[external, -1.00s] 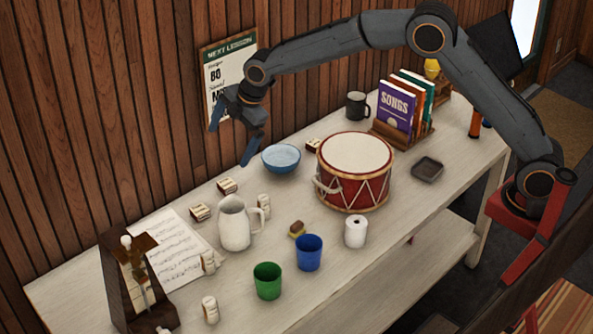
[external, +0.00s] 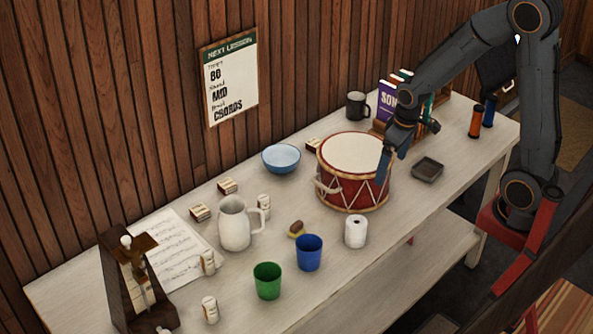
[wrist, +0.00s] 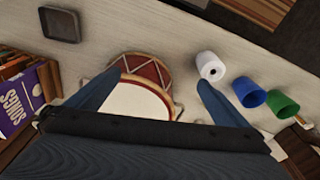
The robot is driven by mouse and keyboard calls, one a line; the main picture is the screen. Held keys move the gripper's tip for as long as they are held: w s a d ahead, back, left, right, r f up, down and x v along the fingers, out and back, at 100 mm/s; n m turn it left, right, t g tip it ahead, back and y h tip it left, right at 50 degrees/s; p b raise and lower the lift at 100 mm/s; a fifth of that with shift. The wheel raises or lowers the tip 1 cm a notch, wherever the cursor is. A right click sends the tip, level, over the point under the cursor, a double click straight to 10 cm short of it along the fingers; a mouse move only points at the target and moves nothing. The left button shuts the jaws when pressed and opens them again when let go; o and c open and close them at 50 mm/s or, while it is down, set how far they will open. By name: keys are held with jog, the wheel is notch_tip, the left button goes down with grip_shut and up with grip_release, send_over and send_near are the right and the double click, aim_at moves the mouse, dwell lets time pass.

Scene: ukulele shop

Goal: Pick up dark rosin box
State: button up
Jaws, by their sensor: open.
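Several small brown boxes with cream labels lie on the table in the external view: one (external: 227,186) and another (external: 200,212) left of the bowl, and one (external: 313,145) behind the drum, partly hidden by it. I cannot tell which is the dark rosin box. A small brown-and-yellow block (external: 296,229) lies behind the blue cup. My gripper (wrist: 161,78) is open and empty, its fingers spread above the drum in the wrist view. In the external view my gripper (external: 390,160) is at the drum's right side, pointing down, far from the boxes at left.
A red drum (external: 352,185) stands mid-table. Around it are a blue bowl (external: 281,158), white roll (external: 355,231), blue cup (external: 308,252), green cup (external: 267,281), white pitcher (external: 234,224), dark tray (external: 428,168) and black mug (external: 357,105). Books (wrist: 18,108) stand behind my gripper.

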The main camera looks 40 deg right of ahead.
jog(key=s, duration=0.2)
jog(key=s+d+f+m, duration=0.1)
jog(key=s, duration=0.1)
jog(key=s+d+f+m, duration=0.1)
jog(key=s, duration=0.1)
jog(key=shift+d, duration=0.1)
jog(key=c, duration=1)
jog(key=shift+c, duration=0.2)
